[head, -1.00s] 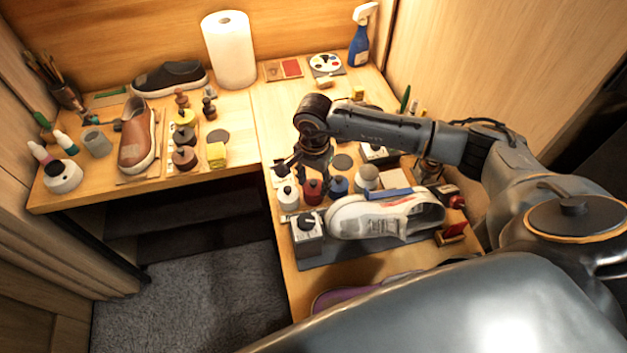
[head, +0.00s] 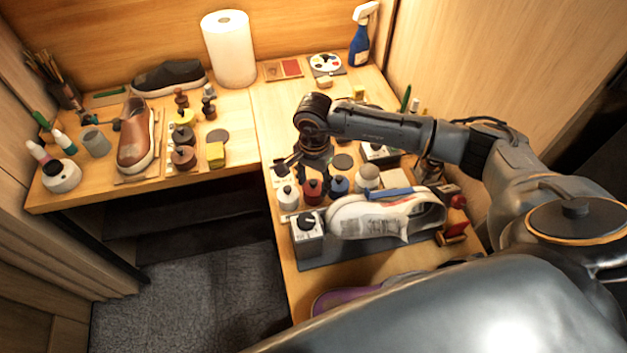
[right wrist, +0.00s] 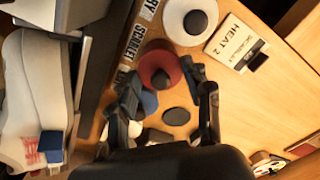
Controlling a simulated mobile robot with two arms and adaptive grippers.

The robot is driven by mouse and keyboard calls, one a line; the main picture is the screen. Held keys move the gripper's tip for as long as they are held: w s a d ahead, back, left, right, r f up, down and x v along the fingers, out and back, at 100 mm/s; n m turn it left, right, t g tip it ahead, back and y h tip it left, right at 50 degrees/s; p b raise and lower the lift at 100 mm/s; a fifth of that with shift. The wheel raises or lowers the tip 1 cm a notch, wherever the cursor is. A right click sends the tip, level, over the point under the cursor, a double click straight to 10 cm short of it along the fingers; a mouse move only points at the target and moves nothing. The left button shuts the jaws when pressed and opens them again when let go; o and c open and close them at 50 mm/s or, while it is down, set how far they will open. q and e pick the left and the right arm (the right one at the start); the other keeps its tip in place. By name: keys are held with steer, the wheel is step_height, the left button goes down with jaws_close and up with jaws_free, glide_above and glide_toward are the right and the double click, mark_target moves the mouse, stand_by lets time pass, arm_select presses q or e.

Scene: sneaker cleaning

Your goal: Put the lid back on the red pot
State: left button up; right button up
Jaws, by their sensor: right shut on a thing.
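The red pot (head: 312,192) stands on the right-hand table in a row of small pots, directly below my right gripper (head: 313,172). My right gripper (right wrist: 166,82) is shut on this lid, with one finger on each side. The lid is over the pot's middle; I cannot tell whether it rests on the pot or is just above it. The fingers hide part of the pot. My left gripper is not in view.
A white pot (head: 287,197) and a blue pot (head: 338,185) stand close on either side. A white sneaker (head: 385,214) lies nearer me, beside a box with a black knob (head: 307,226). A flat dark disc (head: 343,161) lies behind the blue pot.

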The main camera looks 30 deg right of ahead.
stand_by(0.3)
steer(key=o, duration=1.4)
steer(key=shift+c, duration=0.2)
steer(key=shift+r, duration=0.1)
steer(key=shift+r+p, duration=1.75)
steer(key=shift+r, duration=1.7)
jaws_close()
steer(key=shift+f, duration=0.15)
